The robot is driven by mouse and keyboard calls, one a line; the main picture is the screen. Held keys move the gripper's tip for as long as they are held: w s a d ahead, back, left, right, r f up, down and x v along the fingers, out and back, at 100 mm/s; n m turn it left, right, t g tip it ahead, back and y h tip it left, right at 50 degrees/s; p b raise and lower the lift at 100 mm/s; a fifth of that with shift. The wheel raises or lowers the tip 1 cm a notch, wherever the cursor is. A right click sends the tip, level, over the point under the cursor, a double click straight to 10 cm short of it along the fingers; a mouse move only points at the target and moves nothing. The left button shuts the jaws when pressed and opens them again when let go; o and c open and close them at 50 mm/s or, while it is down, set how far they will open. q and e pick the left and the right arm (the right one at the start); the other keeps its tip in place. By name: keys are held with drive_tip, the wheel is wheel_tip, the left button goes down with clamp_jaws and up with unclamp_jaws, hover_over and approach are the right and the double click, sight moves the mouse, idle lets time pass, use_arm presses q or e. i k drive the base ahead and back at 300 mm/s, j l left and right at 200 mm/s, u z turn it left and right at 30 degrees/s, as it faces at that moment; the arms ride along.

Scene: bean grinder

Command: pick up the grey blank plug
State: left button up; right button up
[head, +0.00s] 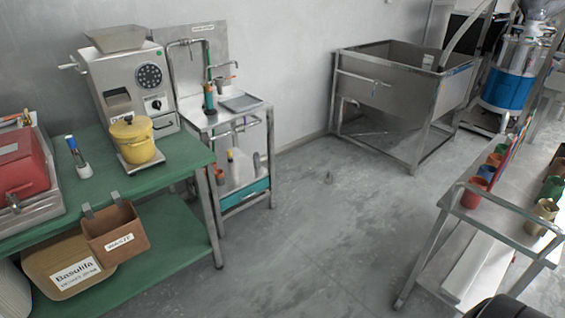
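I cannot pick out the grey blank plug with certainty. A very small dark grey thing (329,177) lies on the open floor in the middle of the head view, but it is too small to identify. Neither of my grippers shows in this view.
A green bench (185,160) at the left holds a grinder (140,85) and a yellow pot (133,140). A steel sink stand (228,122) is beside it. A steel tub (400,95) stands at the back. A metal table (480,220) with coloured cups is at the right. The middle floor is clear.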

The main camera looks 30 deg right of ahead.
sight(256, 155)
drive_tip(key=i+l+z, duration=0.3)
drive_tip(key=z, duration=0.2)
drive_tip(key=i+l+z, duration=0.2)
drive_tip(key=i+z, duration=0.3)
drive_tip(key=k, duration=0.05)
